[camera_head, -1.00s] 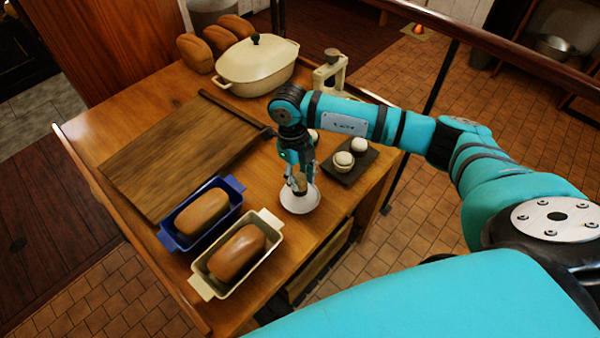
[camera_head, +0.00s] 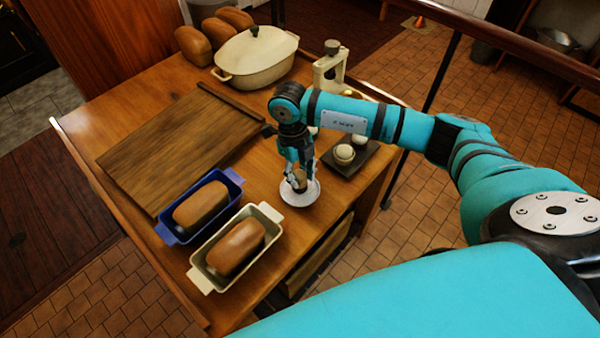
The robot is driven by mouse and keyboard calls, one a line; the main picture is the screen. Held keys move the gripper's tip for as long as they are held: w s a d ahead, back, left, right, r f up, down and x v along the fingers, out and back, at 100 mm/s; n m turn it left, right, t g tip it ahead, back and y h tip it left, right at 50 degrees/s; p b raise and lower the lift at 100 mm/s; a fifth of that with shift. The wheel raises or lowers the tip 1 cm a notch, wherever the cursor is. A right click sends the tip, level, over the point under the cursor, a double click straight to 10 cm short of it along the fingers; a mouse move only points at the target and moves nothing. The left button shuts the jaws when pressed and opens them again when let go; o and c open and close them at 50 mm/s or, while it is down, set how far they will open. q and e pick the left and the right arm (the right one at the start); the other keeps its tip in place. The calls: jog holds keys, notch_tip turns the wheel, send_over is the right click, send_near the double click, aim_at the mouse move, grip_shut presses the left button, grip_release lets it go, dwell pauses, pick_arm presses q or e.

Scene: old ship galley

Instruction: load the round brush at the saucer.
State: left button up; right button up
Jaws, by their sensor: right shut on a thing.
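The white saucer (camera_head: 301,202) lies on the wooden table near its right front edge. My right gripper (camera_head: 299,180) points down over the saucer and is shut on a small brown and dark thing, which looks like the round brush (camera_head: 300,178). The fingers cover much of the brush. Its lower end is at or just above the saucer; I cannot tell whether it touches. My left gripper is not in the view.
A blue loaf pan (camera_head: 166,236) and a cream loaf pan (camera_head: 199,277), each with a loaf, stand left of the saucer. A dark tray (camera_head: 347,169) with small round items is close on the right. Behind are a wooden board (camera_head: 175,150) and a lidded cream pot (camera_head: 257,62).

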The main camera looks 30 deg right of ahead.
aim_at(302, 176)
jog(key=shift+f+b, duration=0.55)
jog(key=shift+f, duration=0.05)
dwell(1.5)
jog(key=shift+r, duration=0.1)
jog(key=shift+r+p, duration=2.15)
jog(key=shift+r, duration=1.35)
